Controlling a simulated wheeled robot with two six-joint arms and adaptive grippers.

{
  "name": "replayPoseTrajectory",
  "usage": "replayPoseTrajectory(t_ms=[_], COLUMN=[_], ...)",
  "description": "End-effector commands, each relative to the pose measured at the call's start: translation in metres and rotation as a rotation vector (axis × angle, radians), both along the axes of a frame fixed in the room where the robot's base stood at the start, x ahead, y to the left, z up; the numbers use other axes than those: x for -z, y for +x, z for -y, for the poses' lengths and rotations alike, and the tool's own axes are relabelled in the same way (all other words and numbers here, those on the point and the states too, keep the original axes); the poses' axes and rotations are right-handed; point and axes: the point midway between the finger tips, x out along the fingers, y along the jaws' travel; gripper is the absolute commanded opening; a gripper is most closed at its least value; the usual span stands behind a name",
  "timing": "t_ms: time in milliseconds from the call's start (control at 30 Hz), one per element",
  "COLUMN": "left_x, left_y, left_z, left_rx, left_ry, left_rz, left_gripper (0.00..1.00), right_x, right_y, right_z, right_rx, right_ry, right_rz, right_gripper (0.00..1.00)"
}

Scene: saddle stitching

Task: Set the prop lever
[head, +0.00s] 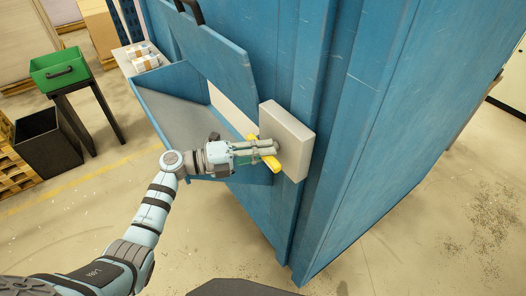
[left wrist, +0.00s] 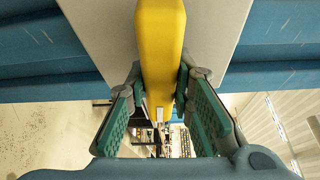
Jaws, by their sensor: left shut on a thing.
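The prop lever is a yellow bar (head: 272,163) on the front of a light grey box (head: 296,143) fixed to the blue machine's side. My left gripper (head: 267,148) reaches in from the left and is shut on the lever, its fingers covering part of it. In the left wrist view, the yellow lever (left wrist: 161,45) runs from the top edge down between the two green-padded fingers (left wrist: 158,105). The grey box also shows behind it (left wrist: 108,30). My right gripper is out of view.
The big blue machine (head: 365,110) fills the middle, with a raised blue flap (head: 215,55) above an open blue trough (head: 185,95). A green bin (head: 60,70) on a dark stand and a black bin (head: 47,140) stand at left. The floor at right is clear.

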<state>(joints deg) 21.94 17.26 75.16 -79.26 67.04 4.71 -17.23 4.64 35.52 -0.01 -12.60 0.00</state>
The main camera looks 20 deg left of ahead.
Motion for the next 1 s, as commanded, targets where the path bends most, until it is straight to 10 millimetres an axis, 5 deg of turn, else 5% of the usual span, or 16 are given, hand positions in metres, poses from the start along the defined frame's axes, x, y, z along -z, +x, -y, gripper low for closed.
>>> replayPoseTrajectory(t_ms=[1000], left_x=[-0.004], left_y=[0.001], left_z=[0.0], left_rx=[-0.005], left_ry=[0.693], left_rz=[0.582], left_gripper=[0.0], right_x=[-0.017], right_y=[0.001], right_z=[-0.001], right_rx=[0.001], right_ry=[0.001], right_rz=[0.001], right_gripper=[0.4])
